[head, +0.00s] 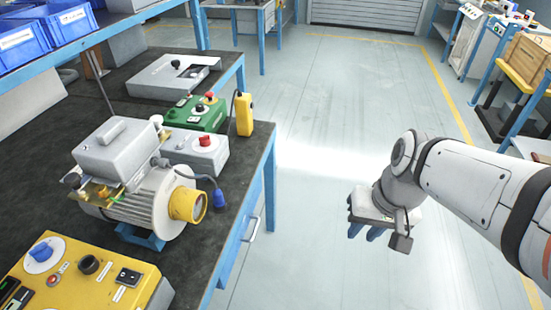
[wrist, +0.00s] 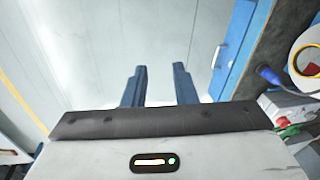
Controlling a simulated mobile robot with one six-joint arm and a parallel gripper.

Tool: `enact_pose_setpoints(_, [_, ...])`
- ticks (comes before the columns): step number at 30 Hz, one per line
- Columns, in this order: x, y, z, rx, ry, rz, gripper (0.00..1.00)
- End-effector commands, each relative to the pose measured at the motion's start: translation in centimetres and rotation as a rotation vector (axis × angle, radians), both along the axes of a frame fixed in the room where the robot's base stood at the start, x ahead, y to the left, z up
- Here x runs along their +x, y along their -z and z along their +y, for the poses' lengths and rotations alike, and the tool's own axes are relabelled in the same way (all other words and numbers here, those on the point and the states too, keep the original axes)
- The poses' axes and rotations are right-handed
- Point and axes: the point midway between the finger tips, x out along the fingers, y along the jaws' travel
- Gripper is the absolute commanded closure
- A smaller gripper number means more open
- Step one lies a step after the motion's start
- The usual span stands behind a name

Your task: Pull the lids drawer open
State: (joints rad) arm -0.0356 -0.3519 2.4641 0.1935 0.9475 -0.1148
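A blue drawer front (head: 236,243) with a pale bar handle (head: 252,229) is on the right side of the bench, below its dark top. It looks shut, and I can read no label on it. The blue front (wrist: 238,42) and the handle (wrist: 216,56) also show at the upper right of the wrist view. My gripper (head: 366,232) is over the open floor, right of the handle and well apart from it. In the wrist view, its two blue fingers (wrist: 159,84) stand apart with nothing between them.
On the bench top (head: 235,165) are a grey motor with a yellow end (head: 187,205), a blue plug (head: 220,198) hanging near the edge, a green control box (head: 195,115) and a yellow box (head: 85,280). The floor (head: 320,150) between bench and arm is clear.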

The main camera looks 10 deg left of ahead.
Motion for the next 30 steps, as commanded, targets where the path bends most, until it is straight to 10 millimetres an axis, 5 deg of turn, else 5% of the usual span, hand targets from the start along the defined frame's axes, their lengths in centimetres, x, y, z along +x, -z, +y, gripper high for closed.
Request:
enact_pose_setpoints(1, [0.5, 4.2, 1.5, 0.067, -0.021, 0.06, 0.75])
enact_pose_setpoints(3, [1.3, 7.6, 3.9, 0.182, -0.054, 0.13, 0.75])
enact_pose_setpoints(12, [7.2, 20.1, 13.7, 0.725, -0.106, 0.266, 0.75])
enact_pose_setpoints(18, [13.0, 27.8, 17.8, 1.029, -0.048, 0.198, 0.75])
enact_pose_setpoints(24, [17.1, 32.6, 19.3, 1.182, 0.02, 0.093, 0.75])
enact_pose_setpoints(30, [18.3, 33.8, 20.2, 1.22, 0.043, 0.053, 0.75])
